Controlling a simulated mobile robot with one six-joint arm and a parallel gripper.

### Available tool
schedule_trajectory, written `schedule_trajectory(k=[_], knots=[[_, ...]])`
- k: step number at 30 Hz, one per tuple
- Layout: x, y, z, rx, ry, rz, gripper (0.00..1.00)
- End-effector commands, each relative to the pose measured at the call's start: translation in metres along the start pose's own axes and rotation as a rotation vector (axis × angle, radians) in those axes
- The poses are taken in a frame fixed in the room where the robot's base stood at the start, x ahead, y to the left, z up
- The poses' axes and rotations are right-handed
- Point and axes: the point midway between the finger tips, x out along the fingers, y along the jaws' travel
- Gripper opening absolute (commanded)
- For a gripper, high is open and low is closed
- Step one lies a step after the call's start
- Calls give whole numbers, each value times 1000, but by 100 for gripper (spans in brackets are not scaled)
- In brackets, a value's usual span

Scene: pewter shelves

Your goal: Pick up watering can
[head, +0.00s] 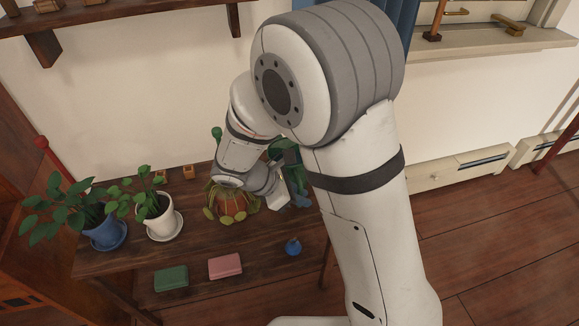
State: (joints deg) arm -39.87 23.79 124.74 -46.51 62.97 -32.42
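No watering can shows clearly. A dark green object (290,157), partly hidden behind my arm, stands at the back right of the wooden table; I cannot tell if it is the can. A blue shape (301,194) shows below it, beside my arm. My gripper (278,198) is low over the table, just right of an orange-brown pot with drooping leaves (232,205). My wrist covers part of that pot. The fingers are too small and hidden to tell whether they are open or shut, or touching anything.
A blue potted plant (102,232) and a white potted plant (158,222) stand on the wooden table (130,264) at left. Green (171,279) and pink (225,266) blocks and a small blue round item (293,247) lie in front. A wall shelf (130,14) hangs above.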

Motion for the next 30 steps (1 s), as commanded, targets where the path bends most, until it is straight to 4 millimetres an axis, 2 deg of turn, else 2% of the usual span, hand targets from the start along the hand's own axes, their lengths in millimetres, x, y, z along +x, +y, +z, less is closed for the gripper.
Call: schedule_trajectory(k=[1, 6, 30], knots=[[0, 0, 0, 0, 0, 0, 14], [0, 0, 0, 0, 0, 0, 0], [-1, 0, 0, -1, 0, 2, 0]])
